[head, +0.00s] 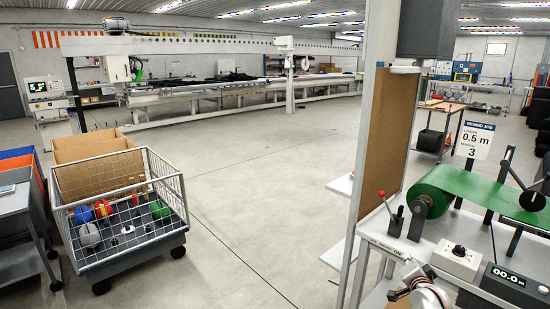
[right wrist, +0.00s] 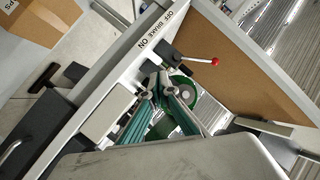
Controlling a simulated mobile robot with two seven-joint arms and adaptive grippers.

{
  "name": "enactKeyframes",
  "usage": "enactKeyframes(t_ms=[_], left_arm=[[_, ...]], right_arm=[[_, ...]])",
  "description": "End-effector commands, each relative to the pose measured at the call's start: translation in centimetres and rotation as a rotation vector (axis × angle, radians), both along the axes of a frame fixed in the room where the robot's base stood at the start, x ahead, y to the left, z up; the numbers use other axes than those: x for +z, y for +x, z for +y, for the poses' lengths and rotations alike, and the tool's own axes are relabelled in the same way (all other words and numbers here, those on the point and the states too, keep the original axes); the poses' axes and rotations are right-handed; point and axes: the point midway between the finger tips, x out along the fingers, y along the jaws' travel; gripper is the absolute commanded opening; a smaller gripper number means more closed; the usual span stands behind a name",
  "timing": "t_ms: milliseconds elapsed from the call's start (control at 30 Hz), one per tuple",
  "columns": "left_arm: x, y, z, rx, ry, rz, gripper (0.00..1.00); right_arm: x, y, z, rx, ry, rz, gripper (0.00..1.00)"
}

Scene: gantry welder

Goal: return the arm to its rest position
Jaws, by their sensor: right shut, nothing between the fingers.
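My right gripper (head: 408,284) is low at the right of the head view, over the front edge of the rewinding bench (head: 380,232). In the right wrist view my right gripper (right wrist: 158,82) has its fingers together, with nothing between them. It points toward the bench edge marked "OFF BRAKE ON". The brake lever (head: 396,212) with a red knob stands beyond the gripper; it also shows in the right wrist view (right wrist: 195,59). I see no contact between them. My left gripper is not in view.
A green roll (head: 438,187), a control box (head: 456,262) and a counter reading 00.0 m (head: 516,285) crowd the bench. A brown board (head: 384,140) on a post stands left of it. A wire cart (head: 120,215) stands left. The middle floor is clear.

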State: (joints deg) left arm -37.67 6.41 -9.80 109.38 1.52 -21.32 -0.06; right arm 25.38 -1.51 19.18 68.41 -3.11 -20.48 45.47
Motion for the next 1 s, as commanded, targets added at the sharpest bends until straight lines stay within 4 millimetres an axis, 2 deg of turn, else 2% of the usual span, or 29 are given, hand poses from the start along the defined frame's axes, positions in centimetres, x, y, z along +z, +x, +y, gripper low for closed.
enactKeyframes(t_ms=[33, 200, 367, 500, 700, 800, 900, 1000], left_arm=[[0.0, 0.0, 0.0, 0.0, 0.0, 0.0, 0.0], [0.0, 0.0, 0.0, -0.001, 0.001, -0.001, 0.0], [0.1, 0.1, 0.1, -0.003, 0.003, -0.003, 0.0], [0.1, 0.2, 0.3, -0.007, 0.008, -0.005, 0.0], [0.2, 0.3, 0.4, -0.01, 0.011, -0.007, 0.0], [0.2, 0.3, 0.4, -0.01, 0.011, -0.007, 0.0], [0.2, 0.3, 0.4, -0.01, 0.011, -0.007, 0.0], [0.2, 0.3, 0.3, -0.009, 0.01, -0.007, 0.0]], right_arm=[[-2.3, -2.3, 0.5, 0.03, -0.067, 0.039, 0.0], [-8.1, -9.4, 3.3, 0.159, -0.285, 0.154, 0.0], [-12.8, -16.9, 7.2, 0.309, -0.462, 0.249, 0.0], [-16.0, -24.2, 11.4, 0.458, -0.591, 0.315, 0.0], [-18.6, -34.8, 17.8, 0.674, -0.723, 0.376, 0.0], [-19.0, -39.0, 20.3, 0.758, -0.761, 0.39, 0.0], [-19.0, -41.8, 22.0, 0.815, -0.783, 0.396, 0.0], [-19.0, -43.3, 22.9, 0.843, -0.795, 0.398, 0.0]])
